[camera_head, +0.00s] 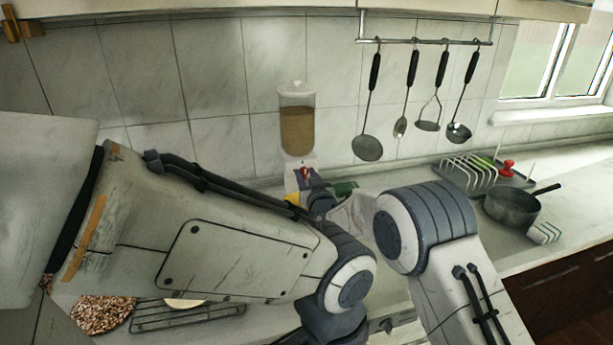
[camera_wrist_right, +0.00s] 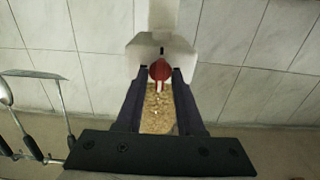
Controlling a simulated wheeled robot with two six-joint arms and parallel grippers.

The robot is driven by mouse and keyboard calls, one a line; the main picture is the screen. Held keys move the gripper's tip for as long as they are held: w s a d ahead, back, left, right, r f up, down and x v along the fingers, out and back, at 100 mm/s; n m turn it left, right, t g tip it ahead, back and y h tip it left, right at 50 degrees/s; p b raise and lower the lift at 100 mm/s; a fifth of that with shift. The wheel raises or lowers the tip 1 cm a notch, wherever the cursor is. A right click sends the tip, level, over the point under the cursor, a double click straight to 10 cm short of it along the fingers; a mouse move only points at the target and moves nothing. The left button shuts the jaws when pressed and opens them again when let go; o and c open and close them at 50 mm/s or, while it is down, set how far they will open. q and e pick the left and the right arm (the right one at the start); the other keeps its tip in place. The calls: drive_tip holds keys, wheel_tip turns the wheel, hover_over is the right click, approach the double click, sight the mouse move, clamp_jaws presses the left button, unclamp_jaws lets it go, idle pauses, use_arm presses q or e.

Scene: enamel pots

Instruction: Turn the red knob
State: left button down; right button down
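The red knob (camera_wrist_right: 160,70) sits on the front of a white dispenser (camera_wrist_right: 162,20) with a clear, grain-filled container; the dispenser appears upside down in the right wrist view. In the head view the knob (camera_head: 304,172) shows small below the container. My right gripper (camera_wrist_right: 160,76) has one dark finger on each side of the knob, with no clear gap, and appears shut on it. In the head view the right gripper (camera_head: 312,188) is at the dispenser's base, partly hidden by my arms. My left arm crosses the left foreground; its gripper is out of view.
Several utensils hang from a rail (camera_head: 425,41). A dish rack (camera_head: 468,173) and a grey pot (camera_head: 512,207) stand at the right. A wire rack (camera_head: 187,313) lies at lower left. A yellow thing and a green thing lie beside the right gripper. The tiled wall is close behind the dispenser.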

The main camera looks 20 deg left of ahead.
drive_tip(key=shift+f+m+b, duration=0.1)
drive_tip(key=shift+m+b, duration=0.2)
drive_tip(key=shift+b, duration=0.3)
drive_tip(key=shift+w+d+f+m+b, duration=0.1)
drive_tip(key=shift+m+b, duration=4.15)
drive_tip(key=shift+b, duration=0.6)
drive_tip(key=shift+d+f+m+b, duration=0.1)
drive_tip(key=shift+m+b, duration=4.15)
drive_tip(key=shift+b, duration=0.55)
drive_tip(key=shift+r, duration=0.1)
drive_tip(key=c, duration=0.9)
unclamp_jaws()
